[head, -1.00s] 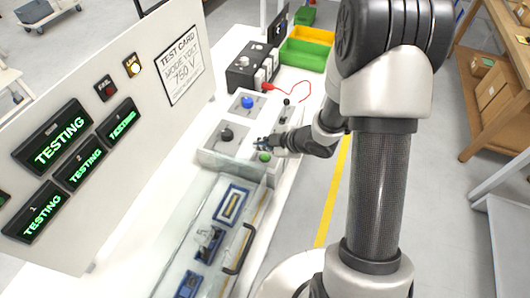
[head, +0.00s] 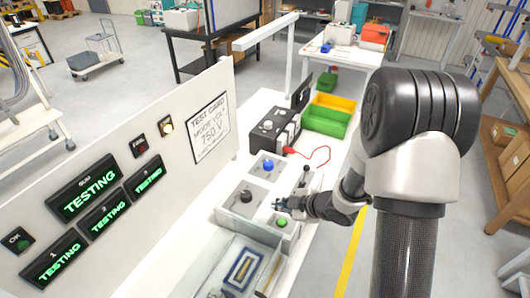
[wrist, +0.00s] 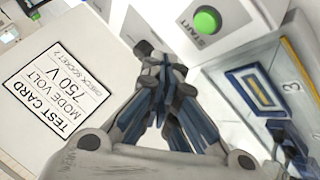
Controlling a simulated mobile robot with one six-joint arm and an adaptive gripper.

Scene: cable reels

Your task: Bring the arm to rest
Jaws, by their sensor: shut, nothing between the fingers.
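My gripper (head: 279,204) is shut and empty above the control box, close to the green start button (head: 282,222) and the black knob (head: 246,196). In the wrist view my gripper (wrist: 165,62) has its fingers together, and the green START button (wrist: 206,20) is beyond the tips to the upper right, apart from them. My arm reaches in from the right side of the head view.
The panel shows TESTING on its displays (head: 88,190) and carries a test card (head: 210,130). A blue knob (head: 267,166), black tester (head: 274,132) with a red lead (head: 318,160), and yellow (head: 330,103) and green bins (head: 326,121) stand further back.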

